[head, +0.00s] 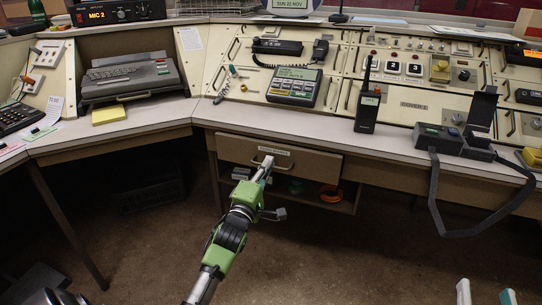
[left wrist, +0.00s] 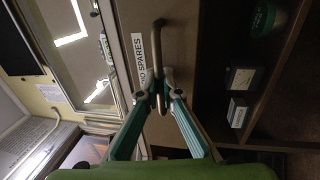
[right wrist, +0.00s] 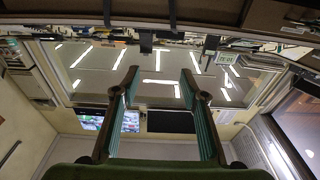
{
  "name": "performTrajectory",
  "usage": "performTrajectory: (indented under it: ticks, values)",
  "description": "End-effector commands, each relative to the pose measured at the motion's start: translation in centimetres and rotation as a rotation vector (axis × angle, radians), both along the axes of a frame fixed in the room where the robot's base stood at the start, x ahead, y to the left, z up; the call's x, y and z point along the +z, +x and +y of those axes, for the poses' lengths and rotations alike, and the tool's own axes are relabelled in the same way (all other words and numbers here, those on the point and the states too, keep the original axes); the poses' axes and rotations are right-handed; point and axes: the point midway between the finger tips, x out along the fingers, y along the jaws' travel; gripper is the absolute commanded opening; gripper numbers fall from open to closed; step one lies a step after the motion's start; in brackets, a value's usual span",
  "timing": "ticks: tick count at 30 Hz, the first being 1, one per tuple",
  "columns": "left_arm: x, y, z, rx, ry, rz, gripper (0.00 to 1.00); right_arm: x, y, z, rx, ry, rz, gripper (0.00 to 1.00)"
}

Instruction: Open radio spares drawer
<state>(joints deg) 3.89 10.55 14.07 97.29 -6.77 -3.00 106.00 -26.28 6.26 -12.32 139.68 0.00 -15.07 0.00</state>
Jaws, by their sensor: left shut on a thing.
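The radio spares drawer (head: 310,163) is under the desk, its front looking closed or nearly so. Its "SPARES" label (left wrist: 138,62) shows in the left wrist view, partly hidden. My left gripper (head: 266,164) is at the left half of the drawer front, with its fingers shut on the bar handle (left wrist: 158,38). The handle's far end sticks out past the fingertips. My right gripper (right wrist: 155,80) is open and empty; its fingertips show at the bottom right of the head view (head: 486,294), away from the drawer.
An open shelf below the drawer holds small boxes (left wrist: 242,78), a green item (left wrist: 263,18) and an orange ring (head: 331,195). A handheld radio (head: 368,108) and a corded unit (head: 440,138) stand on the desk above. The floor (head: 340,255) before the drawer is clear.

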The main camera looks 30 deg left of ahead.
Motion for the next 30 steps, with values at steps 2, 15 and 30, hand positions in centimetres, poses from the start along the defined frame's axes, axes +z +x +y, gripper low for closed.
performTrajectory:
  ticks: [2, 15, 30]
  values:
    - [0.1, -0.9, -0.2, 0.000, -0.004, 0.004, 0.00, -2.5, 0.0, -0.4, -0.008, -0.035, 0.135, 0.40]
    - [0.1, -5.5, -1.3, 0.001, -0.002, 0.005, 0.00, -16.7, -7.5, -4.3, -0.055, -0.207, 0.854, 0.40]
    - [0.0, -10.5, -2.5, 0.001, -0.001, 0.005, 0.00, -20.8, -19.0, -7.8, -0.087, -0.310, 1.363, 0.40]
